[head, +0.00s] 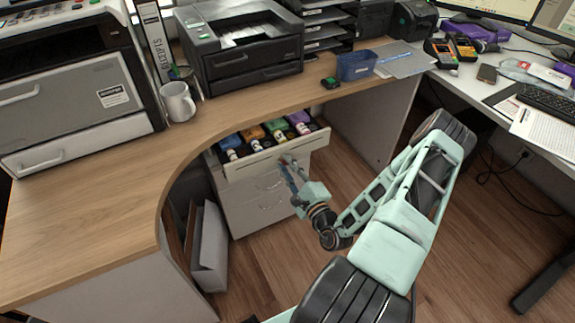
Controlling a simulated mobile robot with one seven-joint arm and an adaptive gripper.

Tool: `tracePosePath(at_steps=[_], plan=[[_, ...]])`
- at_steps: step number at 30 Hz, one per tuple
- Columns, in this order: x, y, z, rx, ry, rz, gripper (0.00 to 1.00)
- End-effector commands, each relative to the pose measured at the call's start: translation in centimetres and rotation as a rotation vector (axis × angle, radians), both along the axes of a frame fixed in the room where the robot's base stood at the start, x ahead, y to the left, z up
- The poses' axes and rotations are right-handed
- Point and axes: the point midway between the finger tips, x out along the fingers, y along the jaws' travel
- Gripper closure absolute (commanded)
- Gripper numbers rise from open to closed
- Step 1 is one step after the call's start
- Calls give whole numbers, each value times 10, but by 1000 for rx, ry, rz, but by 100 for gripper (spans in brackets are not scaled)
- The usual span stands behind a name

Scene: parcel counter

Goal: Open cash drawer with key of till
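The cash drawer (252,166) is the top drawer of a white cabinet under the wooden counter. It stands pulled out, with its inside showing. In it lie several coloured bundles, blue, orange, green and purple, with small white pieces in front of them. My gripper (286,162) is at the right part of the drawer's front panel, with my arm reaching in from the lower right. The fingertips are too small to tell whether they are open or shut, or whether they touch the panel. I cannot make out a key or a lock; the gripper may hide them.
The curved wooden counter (120,210) overhangs the cabinet (256,207). Grey panels (211,250) lean left of the cabinet. Floor (290,265) in front is clear.

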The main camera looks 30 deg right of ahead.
Motion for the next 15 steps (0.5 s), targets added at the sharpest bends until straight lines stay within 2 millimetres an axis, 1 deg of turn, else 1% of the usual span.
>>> tracePosePath(at_steps=[3, 9, 15], plan=[[0, 0, 0, 0, 0, 0, 80], [0, 0, 0, 0, 0, 0, 100], [0, 0, 0, 0, 0, 0, 100]])
